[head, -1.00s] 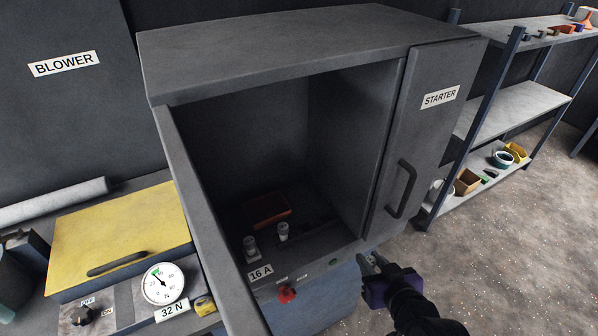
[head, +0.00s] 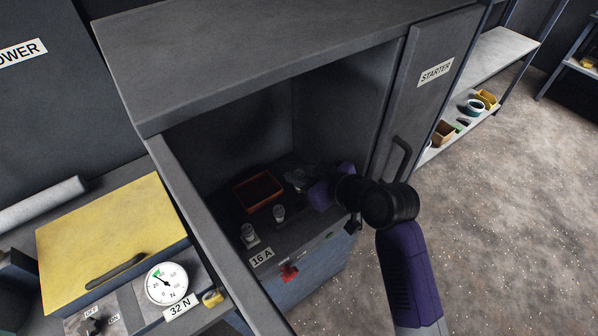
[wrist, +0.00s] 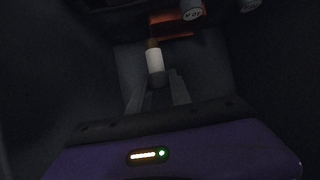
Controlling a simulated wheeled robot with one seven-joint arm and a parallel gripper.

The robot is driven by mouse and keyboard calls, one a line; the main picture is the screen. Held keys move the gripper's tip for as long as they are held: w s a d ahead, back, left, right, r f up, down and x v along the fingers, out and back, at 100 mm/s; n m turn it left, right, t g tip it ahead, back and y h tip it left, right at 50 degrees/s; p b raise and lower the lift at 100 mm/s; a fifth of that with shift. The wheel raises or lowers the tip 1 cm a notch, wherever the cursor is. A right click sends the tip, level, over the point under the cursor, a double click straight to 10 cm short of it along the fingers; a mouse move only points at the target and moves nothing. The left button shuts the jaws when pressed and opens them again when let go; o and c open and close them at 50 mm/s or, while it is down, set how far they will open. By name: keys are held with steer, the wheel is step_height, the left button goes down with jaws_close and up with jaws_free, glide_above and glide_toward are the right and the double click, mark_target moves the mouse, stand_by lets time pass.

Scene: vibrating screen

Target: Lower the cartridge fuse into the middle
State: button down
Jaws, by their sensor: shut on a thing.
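The cartridge fuse (wrist: 154,62) is a white cylinder with a brownish far end and a dark near end, in the wrist view. My gripper (wrist: 157,92) is shut on its near end. In the head view my gripper (head: 300,180) is inside the open starter cabinet (head: 245,75), right of the orange tray (head: 240,197). The held fuse is hard to make out there. I cannot make out an empty middle seat.
A red knob (head: 289,272) is on the front. A yellow-lidded box (head: 110,235) and a gauge (head: 167,284) stand left. Shelves (head: 495,60) stand right.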

steer(key=shift+s+f+b, duration=0.1)
steer(key=shift+f+b, duration=2.3)
steer(key=shift+f, duration=0.5)
steer(key=shift+d+f+b, duration=0.1)
steer(key=shift+f+b, duration=1.45)
steer(key=shift+f, duration=0.15)
steer(key=c, duration=1.1)
jaws_free()
steer(key=shift+r, duration=0.1)
steer(key=b+v, duration=0.1)
steer(key=v, duration=0.6)
steer(key=shift+s+d+r, duration=0.15)
steer(key=shift+s+d, duration=0.1)
